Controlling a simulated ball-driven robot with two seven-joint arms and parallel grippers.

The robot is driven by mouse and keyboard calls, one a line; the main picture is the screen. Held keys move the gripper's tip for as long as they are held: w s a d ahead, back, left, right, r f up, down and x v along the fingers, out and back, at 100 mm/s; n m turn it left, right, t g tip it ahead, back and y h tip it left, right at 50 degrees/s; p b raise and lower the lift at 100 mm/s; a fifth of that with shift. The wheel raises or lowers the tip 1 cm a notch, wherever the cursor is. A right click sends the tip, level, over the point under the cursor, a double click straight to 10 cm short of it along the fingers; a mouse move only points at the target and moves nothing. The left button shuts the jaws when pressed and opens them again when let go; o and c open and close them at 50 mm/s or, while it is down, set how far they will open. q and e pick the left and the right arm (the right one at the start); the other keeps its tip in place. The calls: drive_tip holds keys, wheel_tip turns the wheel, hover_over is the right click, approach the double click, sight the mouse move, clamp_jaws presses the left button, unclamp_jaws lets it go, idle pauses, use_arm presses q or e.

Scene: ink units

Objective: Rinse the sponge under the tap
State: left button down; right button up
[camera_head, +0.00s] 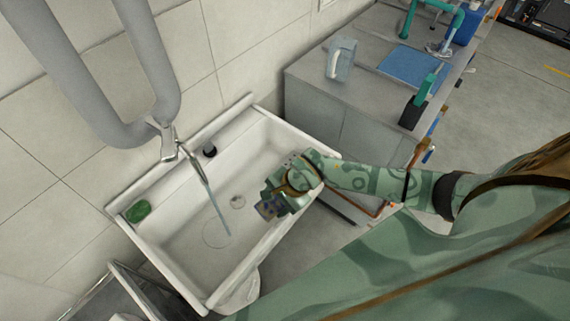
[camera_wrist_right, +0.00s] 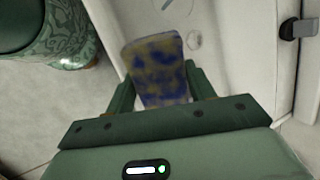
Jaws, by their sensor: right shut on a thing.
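The sponge, mottled blue and yellow (camera_head: 268,208), is held in my right gripper (camera_head: 277,199) over the right side of the white sink (camera_head: 165,248). In the right wrist view the sponge (camera_wrist_right: 156,70) sits between the two green fingers of the right gripper (camera_wrist_right: 158,88), which is shut on it. The tap (camera_head: 172,146) stands at the sink's back edge. A stream of water (camera_head: 212,200) falls from it into the basin, to the left of the sponge and apart from it. My left gripper is not in view.
A green object (camera_head: 138,211) lies on the sink's left rim, and a small dark item (camera_head: 210,151) stands on the back ledge. Grey pipes (camera_head: 100,75) hang above the tap. A grey cabinet (camera_head: 345,100) stands right of the sink, with a clear container (camera_head: 341,58) on top.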

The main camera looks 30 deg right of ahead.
drive_tip(key=w+a+f+b, duration=0.3)
drive_tip(key=w+a+b, duration=0.3)
drive_tip(key=a, duration=0.5)
drive_tip(key=shift+w+f, duration=0.2)
drive_tip(key=shift+w, duration=0.75)
idle(1.7)
drive_tip(key=s+d+p, duration=0.3)
drive_tip(key=s+d, duration=0.1)
drive_tip(key=d, duration=0.2)
drive_tip(key=shift+s+d, duration=0.2)
drive_tip(key=shift+s, duration=0.15)
drive_tip(key=shift+w, duration=0.1)
idle(0.8)
